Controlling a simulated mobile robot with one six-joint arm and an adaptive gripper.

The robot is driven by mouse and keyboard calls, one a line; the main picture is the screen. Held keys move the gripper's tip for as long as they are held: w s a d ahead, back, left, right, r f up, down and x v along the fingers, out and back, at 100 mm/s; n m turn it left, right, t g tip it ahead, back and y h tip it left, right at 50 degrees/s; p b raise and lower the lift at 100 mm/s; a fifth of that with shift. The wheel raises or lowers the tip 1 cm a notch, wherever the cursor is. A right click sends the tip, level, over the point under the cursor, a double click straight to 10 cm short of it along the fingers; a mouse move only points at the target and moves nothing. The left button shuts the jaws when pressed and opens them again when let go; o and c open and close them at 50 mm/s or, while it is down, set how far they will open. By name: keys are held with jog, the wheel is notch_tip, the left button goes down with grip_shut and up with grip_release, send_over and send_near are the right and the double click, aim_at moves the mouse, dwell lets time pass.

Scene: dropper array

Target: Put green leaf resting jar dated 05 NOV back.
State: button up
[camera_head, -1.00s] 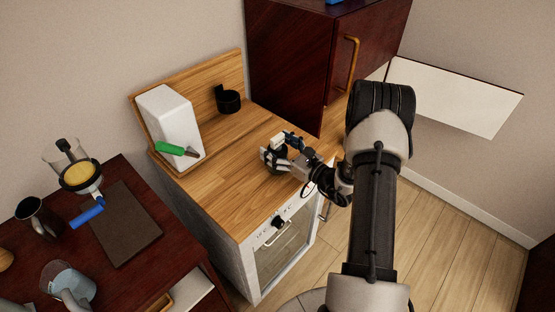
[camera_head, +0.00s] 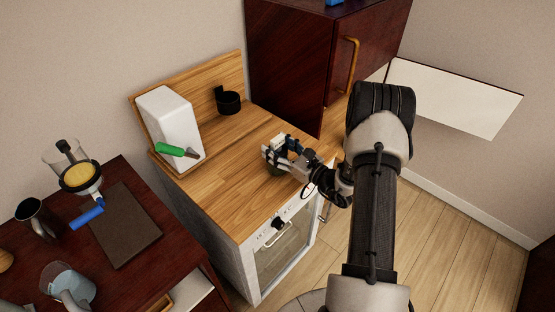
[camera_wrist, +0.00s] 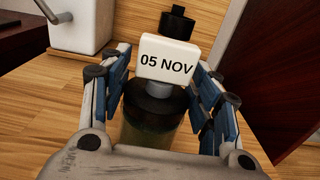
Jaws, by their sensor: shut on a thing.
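The jar (camera_wrist: 150,132) is between my gripper's fingers in the wrist view. It has a dark lid and a dull green body, and a white tag reading "05 NOV" (camera_wrist: 167,60) stands above the lid. My gripper (camera_head: 277,158) is shut on the jar over the wooden counter, near its right side. In the head view the jar is mostly hidden by the fingers. I cannot tell whether its base touches the counter.
A white dispenser (camera_head: 168,122) with a green handle stands at the counter's back left. A dark red cabinet (camera_head: 300,60) rises at the back right. The wooden counter (camera_head: 215,180) is clear in the middle. A lower dark table with several vessels is at left.

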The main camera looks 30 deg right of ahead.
jog(key=c, duration=0.3)
jog(key=shift+c, duration=0.2)
jog(key=shift+r, duration=0.1)
grip_shut()
